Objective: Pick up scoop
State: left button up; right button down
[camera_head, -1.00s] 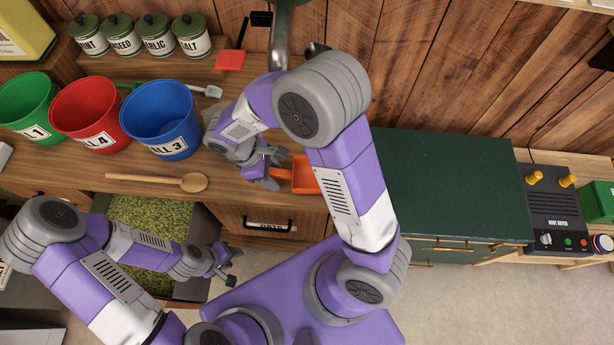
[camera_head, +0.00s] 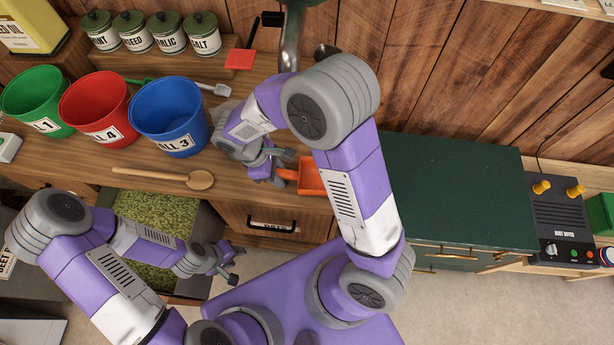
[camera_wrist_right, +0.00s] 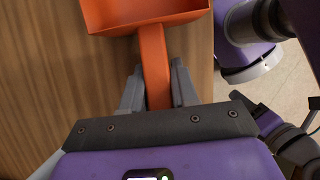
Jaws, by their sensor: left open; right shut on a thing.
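The orange scoop (camera_head: 311,177) is at the front edge of the wooden counter, right of my right gripper (camera_head: 274,167). In the right wrist view its handle (camera_wrist_right: 155,70) runs between the fingers of my right gripper (camera_wrist_right: 157,88), which is shut on it. The scoop's pan (camera_wrist_right: 145,14) is cut off by the top of that view. I cannot tell whether the scoop touches the counter. My left gripper (camera_head: 230,264) is open and empty, in front of the counter near the open drawer.
Green (camera_head: 38,100), red (camera_head: 98,108) and blue (camera_head: 168,115) buckets stand on the counter (camera_head: 85,158). A wooden spoon (camera_head: 170,178) lies before them. An open drawer (camera_head: 150,218) holds green pellet-like feed. A dark green cabinet (camera_head: 455,185) stands to the right.

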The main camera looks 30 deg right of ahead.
jog(key=shift+r, duration=0.1)
notch_tip(320, 180, up, 10)
jog(key=p, duration=0.2)
jog(key=shift+r+p, duration=0.2)
jog(key=shift+p, duration=0.2)
